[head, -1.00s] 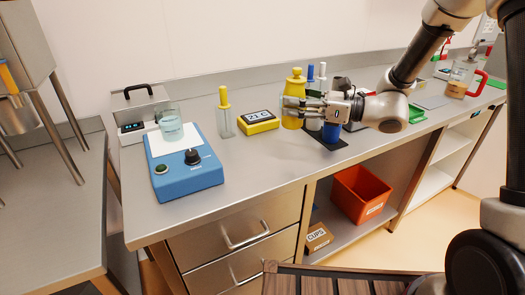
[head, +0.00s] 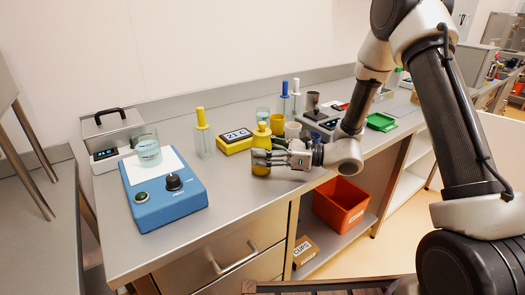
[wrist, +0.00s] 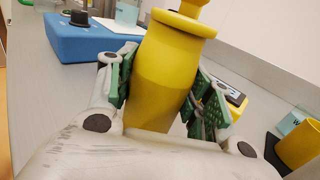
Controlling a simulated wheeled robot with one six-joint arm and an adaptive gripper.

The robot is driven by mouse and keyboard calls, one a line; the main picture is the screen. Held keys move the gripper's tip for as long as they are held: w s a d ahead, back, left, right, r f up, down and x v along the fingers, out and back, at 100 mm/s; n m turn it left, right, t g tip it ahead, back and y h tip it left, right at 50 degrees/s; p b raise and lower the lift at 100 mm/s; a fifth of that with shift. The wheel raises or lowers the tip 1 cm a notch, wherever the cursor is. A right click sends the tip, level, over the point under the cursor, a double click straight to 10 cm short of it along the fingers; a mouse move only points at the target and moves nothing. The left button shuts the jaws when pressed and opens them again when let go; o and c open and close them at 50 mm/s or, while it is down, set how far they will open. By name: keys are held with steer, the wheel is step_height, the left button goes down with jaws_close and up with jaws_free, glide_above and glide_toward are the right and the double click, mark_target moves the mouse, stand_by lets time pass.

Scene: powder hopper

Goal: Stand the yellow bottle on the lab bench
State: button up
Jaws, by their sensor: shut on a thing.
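The yellow bottle (head: 261,136) is upright over the front part of the lab bench (head: 228,190), in front of the yellow display box. My gripper (head: 263,158) is shut around its body from the right. In the wrist view the bottle (wrist: 165,78) stands between the two green-padded fingers of my gripper (wrist: 165,92), its rim and cap above them. The bottle's base is hidden by my gripper in the wrist view. I cannot tell whether it touches the bench.
A yellow cup (head: 277,124) stands behind the bottle. The yellow display box (head: 234,140), a yellow-topped vial (head: 203,140) and a blue stirrer (head: 163,190) with a beaker (head: 147,150) are to the left. Bare bench lies between the stirrer and the bottle.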

steer(key=o, duration=1.3)
